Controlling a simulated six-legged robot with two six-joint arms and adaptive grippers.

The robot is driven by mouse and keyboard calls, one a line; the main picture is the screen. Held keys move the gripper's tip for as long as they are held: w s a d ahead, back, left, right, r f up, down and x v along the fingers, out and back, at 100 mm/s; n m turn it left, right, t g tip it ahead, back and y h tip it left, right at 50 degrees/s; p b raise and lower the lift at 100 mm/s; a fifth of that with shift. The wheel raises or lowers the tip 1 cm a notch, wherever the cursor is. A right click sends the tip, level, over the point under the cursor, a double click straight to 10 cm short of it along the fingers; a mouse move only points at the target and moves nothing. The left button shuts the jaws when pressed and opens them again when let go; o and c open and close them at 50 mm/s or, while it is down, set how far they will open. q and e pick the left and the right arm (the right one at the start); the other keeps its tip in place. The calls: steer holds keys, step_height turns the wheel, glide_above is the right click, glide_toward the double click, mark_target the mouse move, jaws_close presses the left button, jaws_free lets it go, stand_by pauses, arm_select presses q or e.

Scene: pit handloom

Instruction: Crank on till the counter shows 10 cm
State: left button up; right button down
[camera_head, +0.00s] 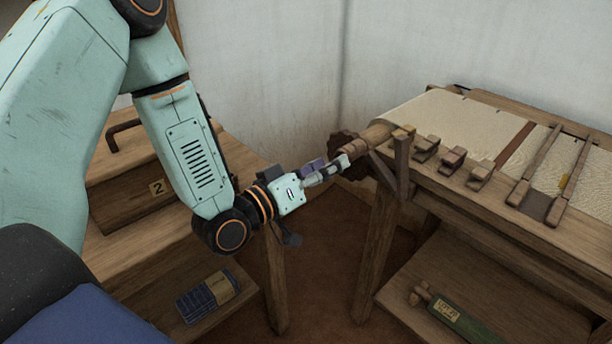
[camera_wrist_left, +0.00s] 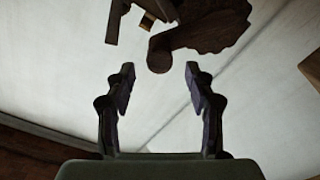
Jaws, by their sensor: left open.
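The loom (camera_head: 470,200) stands at the right with pale cloth (camera_head: 440,115) over its top. At its near left end, a round wooden beam (camera_head: 372,138) carries a dark toothed wheel (camera_head: 345,143). My left gripper (camera_head: 332,168) is at this wheel, partly in front of it. In the left wrist view, the dark wheel (camera_wrist_left: 215,28) has a rounded wooden end (camera_wrist_left: 159,58) pointing toward me. The open fingers of my left gripper (camera_wrist_left: 160,76) stand either side of the line to that end, with nothing between them. I cannot make out a counter reading. My right gripper is not in view.
A wooden unit with a drawer marked 2 (camera_head: 145,200) stands at the left. A blue box (camera_head: 207,295) lies on its lower shelf. A green labelled object (camera_head: 460,318) lies on the loom's lower shelf. Several wooden blocks line the loom's near edge. A pale wall (camera_head: 270,70) stands behind.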

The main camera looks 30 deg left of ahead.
arm_select(q)
steer(key=shift+v, duration=2.5)
